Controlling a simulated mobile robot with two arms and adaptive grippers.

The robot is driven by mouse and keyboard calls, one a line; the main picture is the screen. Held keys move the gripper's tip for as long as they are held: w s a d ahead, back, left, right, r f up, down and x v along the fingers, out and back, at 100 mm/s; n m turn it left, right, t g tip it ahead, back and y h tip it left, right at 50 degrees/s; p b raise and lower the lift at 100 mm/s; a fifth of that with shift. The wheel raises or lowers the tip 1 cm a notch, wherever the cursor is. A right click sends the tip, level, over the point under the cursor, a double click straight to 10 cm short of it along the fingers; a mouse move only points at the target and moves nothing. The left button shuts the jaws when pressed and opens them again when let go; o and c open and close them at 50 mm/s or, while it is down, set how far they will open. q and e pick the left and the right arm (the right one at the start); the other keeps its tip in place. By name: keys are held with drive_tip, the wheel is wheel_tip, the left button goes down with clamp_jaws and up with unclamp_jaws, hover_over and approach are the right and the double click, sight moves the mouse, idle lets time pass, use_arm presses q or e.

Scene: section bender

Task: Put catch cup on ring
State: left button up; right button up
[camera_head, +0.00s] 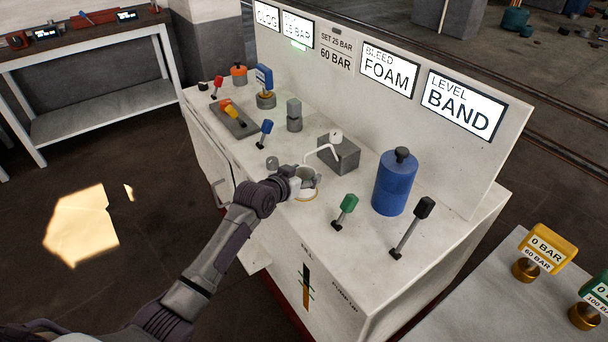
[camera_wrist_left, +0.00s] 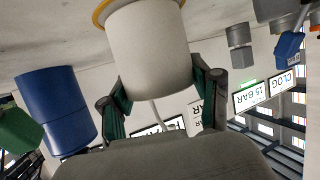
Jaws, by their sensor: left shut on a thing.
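The catch cup (camera_head: 308,173) is a pale grey cylinder above the bench top, under the bent white spout. In the left wrist view the cup (camera_wrist_left: 155,55) fills the space between the two green-padded fingers. My left gripper (camera_head: 297,177) is shut on the cup from its near left side; it also shows in the left wrist view (camera_wrist_left: 162,96). The yellow ring (camera_head: 305,197) lies on the bench directly below the cup; its rim shows around the cup's base in the left wrist view (camera_wrist_left: 100,16). I cannot tell whether the cup touches it. My right gripper is not in view.
The grey block with the spout (camera_head: 342,156) stands just behind the cup. A green lever (camera_head: 345,208), a blue cylinder (camera_head: 394,186) and a black lever (camera_head: 412,226) stand to the right. A blue lever (camera_head: 265,132) is to the left. The upright sign panel (camera_head: 415,110) closes the back.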

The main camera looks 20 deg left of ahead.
use_arm(q)
drive_tip(key=shift+f, duration=0.15)
drive_tip(key=o, duration=1.1)
drive_tip(key=shift+o, duration=0.2)
drive_tip(key=shift+s+r, duration=0.15)
drive_tip(key=shift+r, duration=0.05)
drive_tip(key=v, duration=1.1)
drive_tip(key=shift+s+a+r+p, duration=0.15)
drive_tip(key=shift+s+a+p, duration=0.05)
drive_tip(key=shift+s+p, duration=0.1)
